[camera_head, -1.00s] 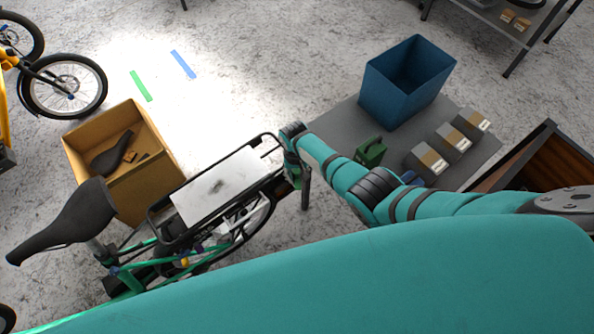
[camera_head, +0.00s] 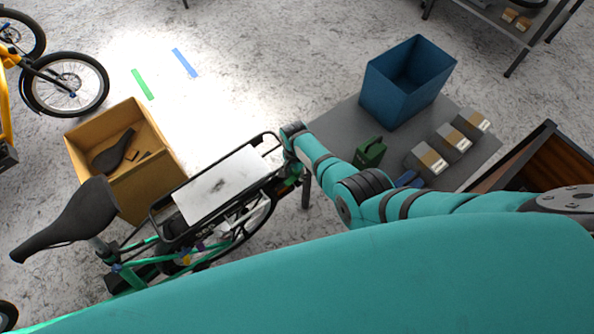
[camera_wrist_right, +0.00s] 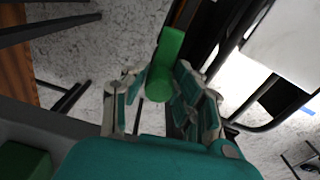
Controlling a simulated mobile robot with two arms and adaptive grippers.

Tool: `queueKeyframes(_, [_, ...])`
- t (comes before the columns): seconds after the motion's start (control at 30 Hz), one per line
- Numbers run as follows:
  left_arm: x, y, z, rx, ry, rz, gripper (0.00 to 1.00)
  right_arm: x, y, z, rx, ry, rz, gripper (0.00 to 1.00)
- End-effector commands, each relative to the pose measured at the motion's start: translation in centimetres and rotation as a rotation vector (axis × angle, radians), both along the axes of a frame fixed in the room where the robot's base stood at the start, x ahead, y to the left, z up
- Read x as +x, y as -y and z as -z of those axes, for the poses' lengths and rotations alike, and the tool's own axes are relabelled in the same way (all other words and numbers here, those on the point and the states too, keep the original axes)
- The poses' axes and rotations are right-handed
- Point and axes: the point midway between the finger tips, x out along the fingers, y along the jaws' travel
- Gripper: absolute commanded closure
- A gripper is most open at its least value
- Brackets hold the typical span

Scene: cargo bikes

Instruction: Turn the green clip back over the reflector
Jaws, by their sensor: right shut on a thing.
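The green clip (camera_wrist_right: 166,62) shows upright in the middle of the right wrist view. My right gripper (camera_wrist_right: 164,92) is shut on it, with a finger on either side. In the head view my right gripper (camera_head: 291,172) is at the rear end of the bike's rack (camera_head: 268,146), partly hidden by its own wrist. I cannot make out the reflector clearly; an orange-brown sliver (camera_wrist_right: 181,18) shows above the clip in the wrist view. My left gripper is not in view.
The green bike carries a white plate (camera_head: 222,185) on its rack. A cardboard box (camera_head: 158,180) with a saddle stands left of it.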

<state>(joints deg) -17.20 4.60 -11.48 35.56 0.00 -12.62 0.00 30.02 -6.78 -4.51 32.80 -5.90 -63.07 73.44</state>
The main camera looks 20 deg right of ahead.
Motion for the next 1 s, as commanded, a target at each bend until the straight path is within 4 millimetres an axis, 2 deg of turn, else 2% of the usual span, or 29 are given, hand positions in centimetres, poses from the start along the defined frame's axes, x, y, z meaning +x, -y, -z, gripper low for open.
queueKeyframes(0.33, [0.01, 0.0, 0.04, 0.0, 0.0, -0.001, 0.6, -0.07, -0.05, 0.07, 0.002, 0.001, 0.117, 1.0])
queueKeyframes(0.83, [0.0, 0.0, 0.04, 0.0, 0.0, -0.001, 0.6, -0.06, -0.05, 0.07, 0.003, 0.002, 0.132, 1.0])
queueKeyframes(0.87, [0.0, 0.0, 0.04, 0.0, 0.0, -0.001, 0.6, -0.06, -0.05, 0.07, 0.003, 0.002, 0.131, 0.69])
queueKeyframes(1.0, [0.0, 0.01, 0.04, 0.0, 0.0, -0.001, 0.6, -0.03, -0.04, 0.05, 0.002, 0.002, 0.131, 0.51])
